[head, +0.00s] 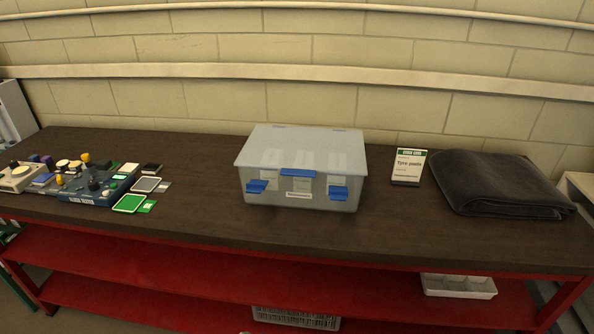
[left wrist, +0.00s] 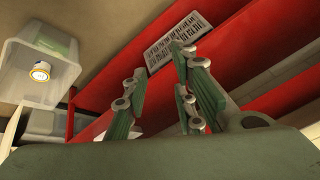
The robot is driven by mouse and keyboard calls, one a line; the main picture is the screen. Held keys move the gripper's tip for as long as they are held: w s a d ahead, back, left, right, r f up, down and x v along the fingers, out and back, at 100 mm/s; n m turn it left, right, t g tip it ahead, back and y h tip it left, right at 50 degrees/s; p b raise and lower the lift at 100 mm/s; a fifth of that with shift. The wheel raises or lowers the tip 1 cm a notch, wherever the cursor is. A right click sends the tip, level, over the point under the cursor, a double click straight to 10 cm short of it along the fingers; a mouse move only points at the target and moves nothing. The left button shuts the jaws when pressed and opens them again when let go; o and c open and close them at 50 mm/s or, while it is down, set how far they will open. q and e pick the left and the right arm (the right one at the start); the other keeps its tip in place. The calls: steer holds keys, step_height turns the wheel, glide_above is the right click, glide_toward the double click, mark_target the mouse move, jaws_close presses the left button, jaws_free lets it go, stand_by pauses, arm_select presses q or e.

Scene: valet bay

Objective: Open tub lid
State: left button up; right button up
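The tub (head: 300,170) is a translucent plastic box standing on the dark workbench in the middle of the head view. Its lid (head: 303,145) lies flat on top and looks shut. Two blue latches sit on the front, one at the left (head: 257,187) and one at the right (head: 338,192), with a blue handle (head: 298,172) between them at the lid's edge. My left gripper (left wrist: 158,75) shows only in the left wrist view, with its green-padded fingers apart and nothing between them. It is away from the tub. My right gripper is in neither view.
Left of the tub are a blue tester device (head: 95,190) and small cards (head: 130,203). To the right stand a Tyre pads box (head: 408,167) and a folded dark cloth (head: 500,184). Red shelves (head: 200,275) run below the bench. Bench surface around the tub is clear.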

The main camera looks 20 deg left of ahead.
arm_select(q)
steer(key=w+a+r+m+t+y, duration=0.2)
steer(key=w+r+m+t, duration=0.15)
steer(key=w+r, duration=0.5)
steer(key=w+a+r+m+t+y, duration=0.2)
steer(key=w+a+r+t, duration=0.3)
steer(key=w, duration=0.6)
steer(key=m+t+p, duration=0.1)
steer(key=m+t, duration=0.3)
steer(key=m, duration=0.2)
glide_toward(297, 176)
steer(key=w, duration=0.3)
steer(key=x, duration=0.4)
steer(key=p+x, duration=0.1)
steer(key=x, duration=0.1)
steer(key=shift+w+a+r, duration=0.1)
steer(key=shift+w+a, duration=0.05)
steer(key=shift+a, duration=0.3)
steer(key=shift+c, duration=0.3)
jaws_close()
